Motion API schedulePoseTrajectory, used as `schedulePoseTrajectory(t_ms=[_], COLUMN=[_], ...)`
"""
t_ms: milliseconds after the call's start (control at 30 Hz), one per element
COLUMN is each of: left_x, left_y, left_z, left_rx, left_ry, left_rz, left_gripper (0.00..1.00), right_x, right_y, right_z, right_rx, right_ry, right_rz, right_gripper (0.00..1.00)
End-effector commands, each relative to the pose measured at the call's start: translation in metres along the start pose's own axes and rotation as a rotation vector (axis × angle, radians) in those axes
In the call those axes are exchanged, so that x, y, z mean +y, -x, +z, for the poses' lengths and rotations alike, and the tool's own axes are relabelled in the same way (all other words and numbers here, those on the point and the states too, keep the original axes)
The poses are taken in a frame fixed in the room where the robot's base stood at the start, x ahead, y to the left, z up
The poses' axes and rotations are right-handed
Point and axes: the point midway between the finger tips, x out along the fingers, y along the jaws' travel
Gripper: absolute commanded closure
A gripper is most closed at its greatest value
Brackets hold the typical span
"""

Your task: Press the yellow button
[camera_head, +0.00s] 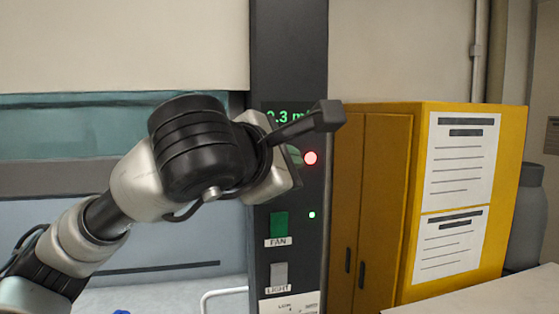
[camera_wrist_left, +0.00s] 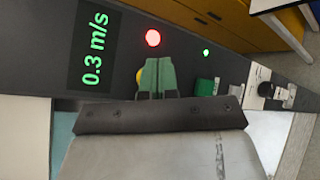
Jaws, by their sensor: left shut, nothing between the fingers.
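The yellow button (camera_wrist_left: 139,76) shows in the left wrist view as a small yellow sliver on the dark control panel. The rest of it is hidden behind the fingers of my left gripper (camera_wrist_left: 158,72). These green-tipped fingers are closed together and empty, directly over or beside the button. I cannot tell whether they touch it. In the head view my left gripper (camera_head: 293,158) is in front of the dark panel (camera_head: 288,60), mostly hidden by its own wrist, and the yellow button cannot be seen there. My right gripper is not in view.
The panel carries a green display (camera_wrist_left: 95,45), a red light (camera_head: 311,158), a small green light (camera_head: 312,214), a green FAN switch (camera_head: 279,225) and a grey LIGHT switch (camera_head: 279,273). A yellow cabinet (camera_head: 385,150) stands to the right. A glass hood front (camera_head: 60,120) is left.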

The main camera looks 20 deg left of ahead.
Motion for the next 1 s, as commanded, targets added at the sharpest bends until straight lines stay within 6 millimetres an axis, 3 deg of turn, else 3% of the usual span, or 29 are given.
schedulePoseTrajectory(t_ms=[1000], left_x=[0.0046], left_y=[-0.0056], left_z=[-0.0041], left_rx=[0.0], left_ry=[0.0], left_rz=[0.0], left_gripper=[1.0], right_x=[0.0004], right_y=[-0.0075], right_z=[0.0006], right_rx=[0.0], right_ry=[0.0], right_rz=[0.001], right_gripper=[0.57])
